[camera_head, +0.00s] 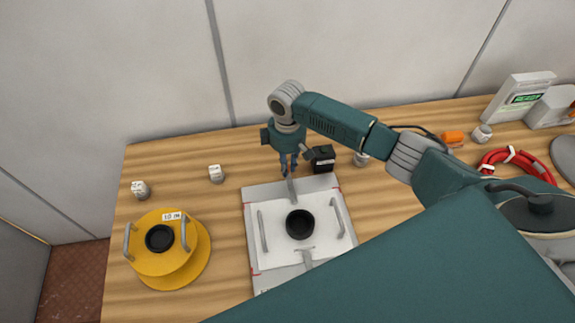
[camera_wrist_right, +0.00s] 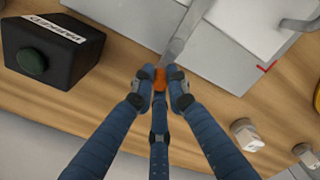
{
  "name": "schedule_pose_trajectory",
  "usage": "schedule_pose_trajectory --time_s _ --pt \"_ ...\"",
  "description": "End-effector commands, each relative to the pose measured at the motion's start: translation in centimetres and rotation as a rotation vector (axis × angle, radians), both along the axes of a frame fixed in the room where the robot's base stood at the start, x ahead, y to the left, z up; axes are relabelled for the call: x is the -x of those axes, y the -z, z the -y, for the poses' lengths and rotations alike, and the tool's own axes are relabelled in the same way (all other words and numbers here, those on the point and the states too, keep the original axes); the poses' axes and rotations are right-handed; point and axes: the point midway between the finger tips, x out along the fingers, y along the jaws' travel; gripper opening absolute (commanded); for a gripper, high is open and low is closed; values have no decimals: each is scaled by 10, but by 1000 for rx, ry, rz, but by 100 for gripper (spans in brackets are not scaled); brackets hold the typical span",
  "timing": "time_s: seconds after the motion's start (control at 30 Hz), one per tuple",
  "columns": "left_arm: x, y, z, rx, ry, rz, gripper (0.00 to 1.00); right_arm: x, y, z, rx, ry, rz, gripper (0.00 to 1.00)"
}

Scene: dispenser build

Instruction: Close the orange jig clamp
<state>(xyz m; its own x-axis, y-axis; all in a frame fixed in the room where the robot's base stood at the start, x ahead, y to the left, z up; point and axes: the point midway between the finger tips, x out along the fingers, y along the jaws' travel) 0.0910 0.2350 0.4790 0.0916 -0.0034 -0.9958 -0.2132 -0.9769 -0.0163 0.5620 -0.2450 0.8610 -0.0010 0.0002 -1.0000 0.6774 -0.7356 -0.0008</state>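The grey jig plate (camera_head: 249,205) lies on the wooden table and carries a white plate (camera_head: 273,253) with a black cup (camera_head: 300,224) and two handles. A grey clamp arm (camera_head: 292,190) at its far edge reaches out towards my right gripper (camera_head: 290,168). In the right wrist view the clamp arm (camera_wrist_right: 185,38) ends in an orange tip (camera_wrist_right: 160,78). The fingers of my right gripper (camera_wrist_right: 162,88) close in on both sides of this tip, with no clear gap. Another grey clamp arm (camera_head: 306,258) is at the near edge. My left gripper is not in view.
A black box with a green knob (camera_wrist_right: 55,52) stands close beside the right gripper. Small white-topped pieces (camera_head: 216,174) and a yellow round fixture (camera_head: 190,262) are to the left. A red coil (camera_head: 497,160) and an orange block (camera_head: 453,138) are to the right.

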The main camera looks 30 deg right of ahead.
Motion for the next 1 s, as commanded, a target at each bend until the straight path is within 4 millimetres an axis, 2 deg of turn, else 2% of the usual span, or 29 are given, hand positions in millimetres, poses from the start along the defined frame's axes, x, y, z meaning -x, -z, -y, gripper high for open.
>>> schedule_pose_trajectory --time_s 0.03,0.1,0.47,0.57,0.8,1.0 --pt "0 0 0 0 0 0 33 -1 -1 -1 -3 -1 3 21" --pt "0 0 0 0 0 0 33 -1 -1 -1 -2 0 2 32" --pt "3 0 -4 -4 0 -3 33 -1 -6 0 -1 1 2 32" --pt "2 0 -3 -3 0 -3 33 -1 -18 0 -1 1 4 32" --pt "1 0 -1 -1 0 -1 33 -2 -70 -1 -3 0 6 32" --pt "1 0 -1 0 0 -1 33 -1 -105 -1 -2 0 5 32"
